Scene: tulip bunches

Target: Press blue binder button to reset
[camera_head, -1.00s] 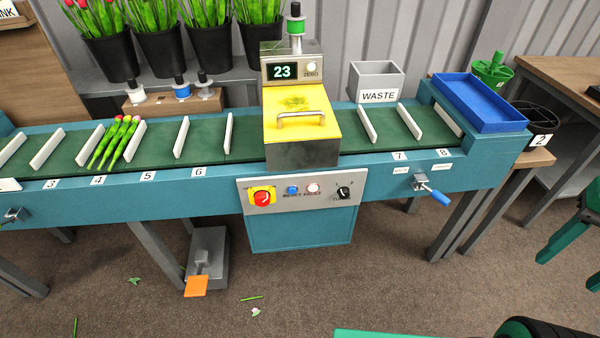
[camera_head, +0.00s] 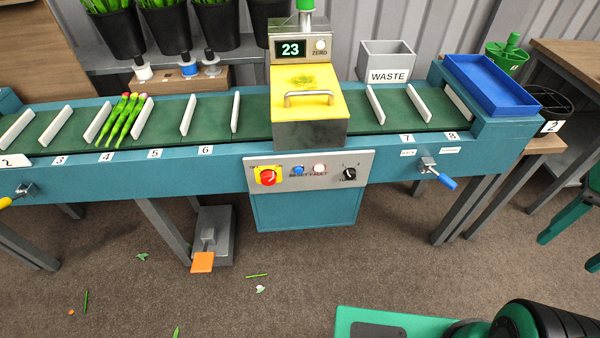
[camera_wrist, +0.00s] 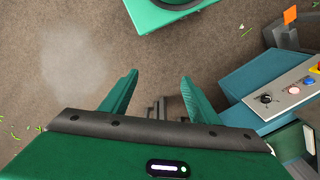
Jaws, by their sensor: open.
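The blue reset button (camera_head: 298,170) sits on the grey control panel (camera_head: 330,180) below the yellow-lidded binder (camera_head: 306,102). On the panel, a red knob on a yellow plate is to its left, and a whitish fault button and a black dial are to its right. In the wrist view the blue button (camera_wrist: 309,80) is at the right edge. My gripper (camera_wrist: 155,92) is open and empty, over the floor, apart from the panel and to its left in the wrist view. My gripper's fingers cannot be made out in the head view.
A tulip bunch (camera_head: 125,118) lies on the green belt at slot 4. A lever with a blue handle (camera_head: 438,176) sticks out at the right. An orange foot pedal (camera_head: 203,262) stands below. The waste bin (camera_head: 387,62) is behind.

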